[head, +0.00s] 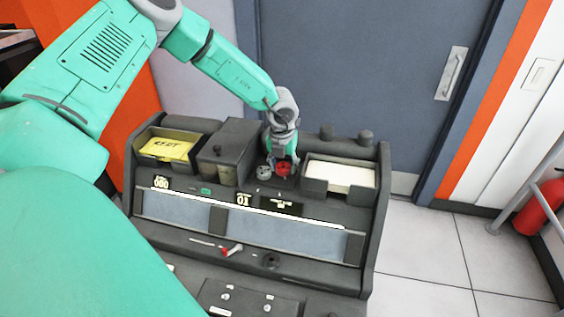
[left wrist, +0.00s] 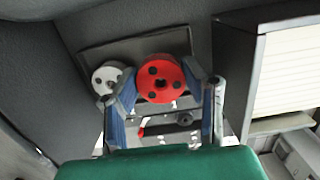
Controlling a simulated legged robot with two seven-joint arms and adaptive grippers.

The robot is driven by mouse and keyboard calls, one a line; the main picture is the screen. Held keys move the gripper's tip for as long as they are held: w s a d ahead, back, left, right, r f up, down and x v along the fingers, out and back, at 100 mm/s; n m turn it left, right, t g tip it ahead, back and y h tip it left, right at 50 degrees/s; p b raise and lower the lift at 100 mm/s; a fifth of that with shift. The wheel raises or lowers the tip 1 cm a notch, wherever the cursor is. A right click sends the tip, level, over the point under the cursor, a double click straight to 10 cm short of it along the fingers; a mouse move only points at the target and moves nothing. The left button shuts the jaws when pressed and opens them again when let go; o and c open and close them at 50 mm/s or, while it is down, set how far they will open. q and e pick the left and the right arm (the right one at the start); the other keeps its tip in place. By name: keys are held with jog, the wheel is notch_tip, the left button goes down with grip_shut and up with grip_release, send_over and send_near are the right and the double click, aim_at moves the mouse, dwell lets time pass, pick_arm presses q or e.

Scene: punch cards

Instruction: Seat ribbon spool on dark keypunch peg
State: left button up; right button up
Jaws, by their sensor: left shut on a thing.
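My left gripper (head: 284,160) reaches down from above to the recess in the middle of the dark keypunch (head: 365,215). It is shut on a red ribbon spool (head: 283,169). In the left wrist view, the red spool (left wrist: 161,72) shows its round face with dark holes, between the blue fingers of the gripper (left wrist: 163,88). A pale grey spool (head: 264,173) sits close to its left; it also shows in the left wrist view (left wrist: 101,72). I cannot see the peg under the red spool, nor tell whether the spool is on it. My right gripper is not in view.
A yellow-card bin (head: 183,136) stands at the left of the keypunch and a bin of pale cards (head: 341,177) right of the gripper. A dark box (head: 228,140) rises left of the recess. A grey door (head: 350,60) stands behind.

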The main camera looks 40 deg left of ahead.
pick_arm(q)
jog(key=shift+d+f, duration=0.25)
jog(key=shift+d, duration=0.15)
jog(key=shift+f, duration=0.1)
jog(key=shift+f+b, duration=0.15)
jog(key=shift+b, duration=0.15)
jog(key=shift+f, duration=0.25)
jog(key=shift+d, duration=0.25)
jog(key=shift+s+f, duration=0.1)
jog(key=shift+f, duration=0.15)
jog(key=o, duration=1.1)
jog(key=shift+c, duration=0.2)
jog(key=o, duration=0.3)
